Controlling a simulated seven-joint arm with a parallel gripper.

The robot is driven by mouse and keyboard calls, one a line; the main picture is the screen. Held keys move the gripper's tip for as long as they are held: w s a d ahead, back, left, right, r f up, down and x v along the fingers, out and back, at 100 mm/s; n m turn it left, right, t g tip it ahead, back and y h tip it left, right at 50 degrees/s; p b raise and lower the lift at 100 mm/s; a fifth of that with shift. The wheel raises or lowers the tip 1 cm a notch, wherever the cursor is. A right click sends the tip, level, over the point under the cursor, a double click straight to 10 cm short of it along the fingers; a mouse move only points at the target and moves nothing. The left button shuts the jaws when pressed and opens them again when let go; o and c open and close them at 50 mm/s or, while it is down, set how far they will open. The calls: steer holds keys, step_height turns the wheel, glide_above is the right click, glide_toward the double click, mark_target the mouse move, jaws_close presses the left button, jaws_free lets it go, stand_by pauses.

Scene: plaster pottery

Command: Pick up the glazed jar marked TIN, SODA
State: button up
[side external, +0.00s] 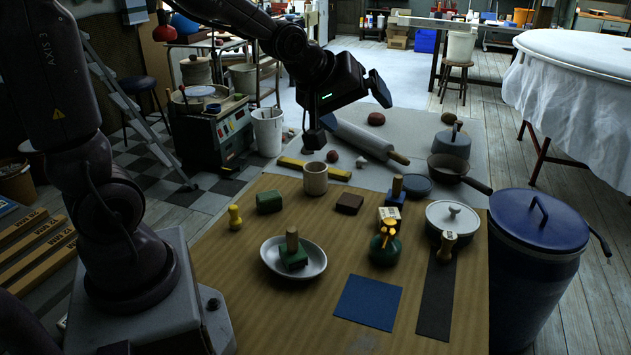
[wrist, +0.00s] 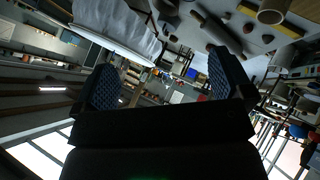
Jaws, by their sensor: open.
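A dark green, rounded jar-like vessel (side external: 384,251) with an orange-yellow top stands on the wooden board, right of centre. It looks glazed, but no marking on it is readable, so I cannot tell if it is the TIN, SODA jar. My gripper (side external: 349,114) is open and empty, high above the back of the table, well behind and above this vessel. Its two padded fingers also show spread apart in the wrist view (wrist: 165,82). The wrist camera looks out across the room, and I cannot make out the green vessel there.
A cream cup (side external: 315,179), a white dish (side external: 318,262) holding a green block with a wooden knob, a lidded pot (side external: 452,218), a frying pan (side external: 450,168) and a rolling pin (side external: 365,139) stand around. A blue square (side external: 368,301) lies flat in front. A blue barrel (side external: 535,265) stands right.

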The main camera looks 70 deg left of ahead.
steer(key=w+a+f+n+t+y, duration=0.1)
steer(key=w+a+f+n+t, duration=0.1)
steer(key=w+a+f+n, duration=0.5)
steer(key=n+y, duration=1)
steer(key=n, duration=1.7)
glide_above(312, 180)
steer(key=shift+t, duration=0.4)
steer(key=f, duration=1.5)
steer(key=shift+w, duration=0.25)
steer(key=shift+s+a+f+y, duration=0.1)
steer(key=shift+s+f+y, duration=0.15)
steer(key=shift+y, duration=0.15)
steer(key=shift+f+n, duration=0.3)
steer(key=shift+f, duration=0.1)
step_height(312, 180, down, 6)
steer(key=shift+f, duration=0.1)
steer(key=shift+x, duration=1.55)
